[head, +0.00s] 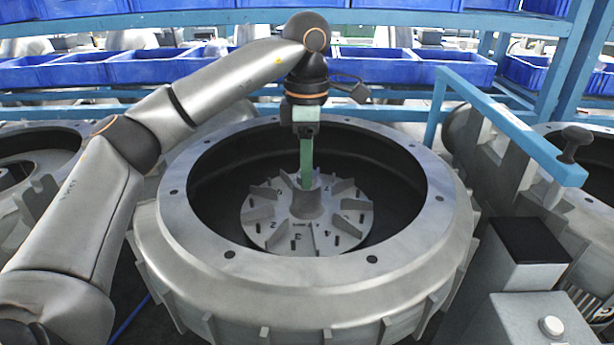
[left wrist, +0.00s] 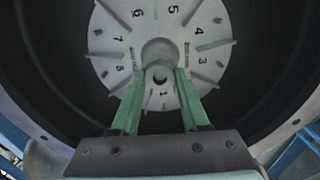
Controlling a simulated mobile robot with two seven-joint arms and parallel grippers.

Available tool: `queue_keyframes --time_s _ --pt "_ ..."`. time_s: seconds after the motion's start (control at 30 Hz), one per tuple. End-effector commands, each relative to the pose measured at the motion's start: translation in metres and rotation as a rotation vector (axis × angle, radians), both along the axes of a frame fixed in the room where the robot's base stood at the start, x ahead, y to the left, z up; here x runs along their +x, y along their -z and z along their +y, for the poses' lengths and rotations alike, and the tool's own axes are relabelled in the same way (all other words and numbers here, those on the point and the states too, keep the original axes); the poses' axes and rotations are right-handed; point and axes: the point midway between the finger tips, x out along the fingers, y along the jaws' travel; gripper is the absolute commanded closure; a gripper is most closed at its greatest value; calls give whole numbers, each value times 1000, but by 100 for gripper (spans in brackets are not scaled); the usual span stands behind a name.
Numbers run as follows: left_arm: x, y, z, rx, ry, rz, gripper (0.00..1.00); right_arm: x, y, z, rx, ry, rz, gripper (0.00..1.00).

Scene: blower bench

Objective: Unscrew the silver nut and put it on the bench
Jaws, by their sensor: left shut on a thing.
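The silver nut (left wrist: 160,75) shows in the left wrist view as a small grey piece with a dark hole, between my green fingertips at the hub of the numbered impeller (left wrist: 205,62). My left gripper (head: 306,184) reaches straight down into the blower housing (head: 190,225), its fingers at the top of the impeller hub (head: 306,203). It also shows in the left wrist view (left wrist: 160,78), shut on the nut. In the head view the fingers hide the nut. I cannot tell how far it is threaded. My right gripper is not in view.
The housing's raised round rim surrounds the gripper. A blue frame with a dark knob (head: 576,138) and grey boxes with a white button (head: 551,326) stand at the right. Blue bins (head: 445,68) line the shelf behind. Another housing (head: 40,150) is at the left.

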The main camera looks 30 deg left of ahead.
Motion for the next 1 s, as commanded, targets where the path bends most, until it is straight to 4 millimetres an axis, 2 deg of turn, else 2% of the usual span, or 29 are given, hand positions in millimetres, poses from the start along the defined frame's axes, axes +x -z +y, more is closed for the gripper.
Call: queue_keyframes --time_s 0.03,0.13,0.37,1.0 --pt "0 0 0 1 0 -1 90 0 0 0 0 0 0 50" --pt "0 0 0 1 0 -1 100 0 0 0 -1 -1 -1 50" --pt "0 -1 0 0 -61 0 100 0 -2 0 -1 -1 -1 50" --pt "0 -2 0 -1 -892 -1 100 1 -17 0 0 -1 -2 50"
